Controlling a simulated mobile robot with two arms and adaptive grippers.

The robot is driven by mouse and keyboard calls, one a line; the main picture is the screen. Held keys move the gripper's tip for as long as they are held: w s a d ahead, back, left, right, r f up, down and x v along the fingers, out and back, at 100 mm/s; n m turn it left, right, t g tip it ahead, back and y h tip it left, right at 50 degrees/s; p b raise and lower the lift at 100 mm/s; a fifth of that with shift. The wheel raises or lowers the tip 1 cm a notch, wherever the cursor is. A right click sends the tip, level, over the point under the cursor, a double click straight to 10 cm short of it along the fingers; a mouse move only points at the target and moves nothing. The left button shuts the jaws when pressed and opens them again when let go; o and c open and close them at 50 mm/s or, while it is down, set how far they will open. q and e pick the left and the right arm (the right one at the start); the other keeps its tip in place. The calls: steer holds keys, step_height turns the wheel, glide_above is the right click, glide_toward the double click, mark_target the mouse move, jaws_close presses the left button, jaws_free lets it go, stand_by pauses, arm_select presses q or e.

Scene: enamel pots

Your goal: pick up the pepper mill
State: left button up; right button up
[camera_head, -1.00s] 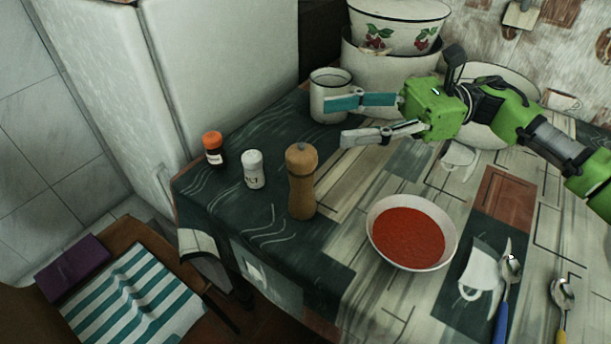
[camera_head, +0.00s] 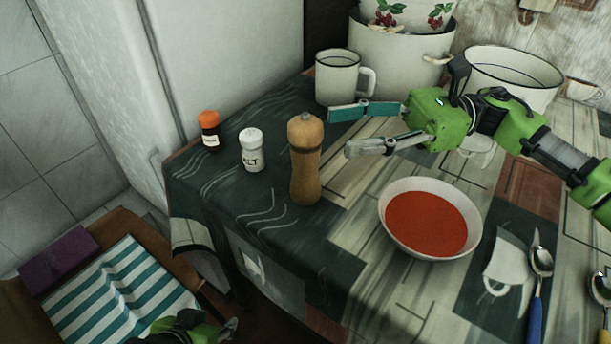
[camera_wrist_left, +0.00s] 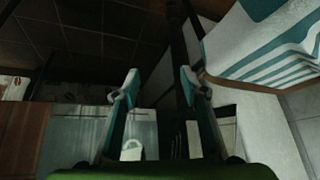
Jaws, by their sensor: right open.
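The pepper mill (camera_head: 306,170) is a brown wooden mill standing upright on the table near its left edge. My right gripper (camera_head: 343,130) is open and empty, to the right of the mill's top in the head view and apart from it. My left gripper (camera_head: 212,324) shows only partly at the bottom of the head view, low beside the table and well below the mill. In the left wrist view its two fingers (camera_wrist_left: 158,82) are spread with nothing between them. The mill is not seen in that view.
A salt shaker (camera_head: 252,151) and an orange-capped bottle (camera_head: 209,131) stand left of the mill. A bowl of red soup (camera_head: 384,215) is at its right, and a white mug (camera_head: 336,80) behind. A chair with a striped cloth (camera_head: 112,300) is below the table.

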steer(key=b, duration=0.1)
glide_toward(306, 172)
steer(key=w+a+f, duration=0.1)
steer(key=a+f, duration=0.1)
steer(key=shift+w+a+f, duration=0.1)
steer(key=shift+w+a, duration=0.2)
steer(key=shift+w, duration=0.1)
steer(key=shift+x, duration=0.9)
steer(key=x, duration=0.5)
steer(key=shift+s+a, duration=0.15)
steer(key=shift+a, duration=0.15)
arm_select(q)
steer(key=w+d+r+t+h, duration=0.1)
steer(key=w+d+r+t, duration=0.1)
steer(key=w, duration=0.4)
steer(key=shift+w+r+t, duration=0.15)
steer(key=shift+r+t, duration=0.55)
steer(key=shift+r, duration=0.25)
arm_select(e)
steer(key=c, duration=1.4)
